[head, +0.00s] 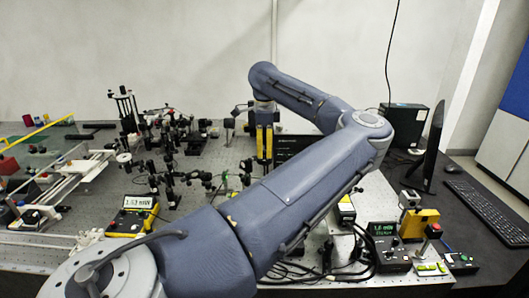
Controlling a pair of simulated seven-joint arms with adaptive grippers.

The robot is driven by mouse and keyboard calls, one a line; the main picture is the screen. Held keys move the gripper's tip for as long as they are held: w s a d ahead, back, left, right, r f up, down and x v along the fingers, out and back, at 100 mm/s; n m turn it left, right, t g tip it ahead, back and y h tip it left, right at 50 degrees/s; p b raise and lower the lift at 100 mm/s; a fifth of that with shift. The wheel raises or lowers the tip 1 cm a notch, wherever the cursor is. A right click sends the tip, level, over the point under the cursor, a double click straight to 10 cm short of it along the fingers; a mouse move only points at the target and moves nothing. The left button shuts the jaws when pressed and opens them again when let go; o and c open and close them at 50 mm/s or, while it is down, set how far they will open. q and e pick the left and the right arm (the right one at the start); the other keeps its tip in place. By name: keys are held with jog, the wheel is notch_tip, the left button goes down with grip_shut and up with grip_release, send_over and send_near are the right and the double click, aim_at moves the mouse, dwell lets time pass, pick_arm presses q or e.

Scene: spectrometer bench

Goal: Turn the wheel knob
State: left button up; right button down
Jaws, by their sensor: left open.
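My left gripper (264,150) points down over the optical bench, near the middle of the view. Its two yellow-sided fingers are close side by side in this view, and I see nothing held between them. My left arm crosses the foreground from the lower left and hides part of the bench. A small pale round disc (124,158) stands on the rail assembly at the left, well apart from the gripper. I cannot tell whether it is the wheel knob. My right gripper is not in view.
Dark optic posts (170,135) crowd the bench left of the gripper. A yellow meter (133,216) stands at the front left. Control boxes (388,247) and cables are at the front right. A monitor (434,147) and keyboard (487,210) are at the far right.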

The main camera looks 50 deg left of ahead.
pick_arm(q)
jog(key=shift+f, duration=0.55)
jog(key=shift+c, duration=0.3)
grip_shut()
